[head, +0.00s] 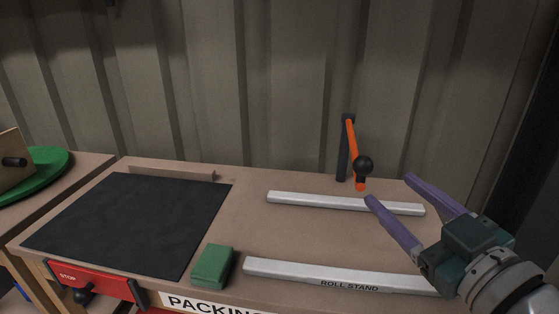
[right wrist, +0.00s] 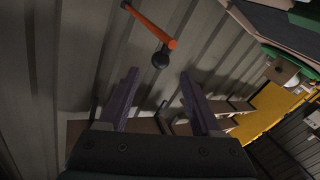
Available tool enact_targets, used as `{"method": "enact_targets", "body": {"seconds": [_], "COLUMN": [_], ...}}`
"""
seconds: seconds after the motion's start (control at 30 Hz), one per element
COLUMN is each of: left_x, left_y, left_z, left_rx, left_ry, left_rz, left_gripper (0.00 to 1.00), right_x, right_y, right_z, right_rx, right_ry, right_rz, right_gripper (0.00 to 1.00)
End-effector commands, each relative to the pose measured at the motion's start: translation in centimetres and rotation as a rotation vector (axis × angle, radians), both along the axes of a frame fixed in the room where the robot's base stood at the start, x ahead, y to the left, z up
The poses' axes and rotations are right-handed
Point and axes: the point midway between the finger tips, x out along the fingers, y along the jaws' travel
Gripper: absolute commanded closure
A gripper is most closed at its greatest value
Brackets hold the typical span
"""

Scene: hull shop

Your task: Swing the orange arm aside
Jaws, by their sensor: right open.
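The orange arm (head: 353,150) is hinged on a dark upright post (head: 343,160) at the back of the bench. It points forward from the post and carries a black ball knob (head: 363,166) near its free end. My right gripper (head: 388,188) is open and empty, to the right of the knob and apart from it in the head view. In the right wrist view the orange arm (right wrist: 150,27) and its black knob (right wrist: 161,58) show beyond the open fingers (right wrist: 158,82), with nothing between them. My left gripper is not in view.
Two pale rails, a back one (head: 290,200) and a front one (head: 300,271) marked ROLL STAND, lie on the bench. A green block (head: 212,266) and a black mat (head: 130,220) are to the left. A red STOP panel (head: 95,280) is on the front edge. A corrugated wall (head: 220,90) stands close behind.

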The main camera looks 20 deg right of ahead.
Motion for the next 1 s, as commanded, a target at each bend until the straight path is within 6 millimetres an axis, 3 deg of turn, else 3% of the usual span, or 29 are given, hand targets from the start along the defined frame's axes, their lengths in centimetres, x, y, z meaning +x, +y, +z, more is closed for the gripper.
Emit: {"method": "enact_targets", "body": {"seconds": [0.2, 0.43, 0.83, 1.0], "left_x": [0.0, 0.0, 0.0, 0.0], "left_y": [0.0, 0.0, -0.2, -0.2], "left_z": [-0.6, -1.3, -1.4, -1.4], "left_rx": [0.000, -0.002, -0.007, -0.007], "left_ry": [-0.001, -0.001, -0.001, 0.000], "left_rz": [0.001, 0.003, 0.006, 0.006], "left_gripper": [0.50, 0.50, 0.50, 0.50], "right_x": [4.2, 7.7, 8.8, 8.8], "right_y": [-0.3, -0.6, -0.7, -0.7], "right_z": [0.2, 0.0, 0.1, 0.1], "right_rx": [0.000, -0.001, 0.000, 0.000], "right_ry": [-0.003, 0.000, 0.003, 0.003], "right_rz": [0.000, 0.001, 0.001, 0.001], "right_gripper": [0.35, 0.35, 0.35, 0.52]}}
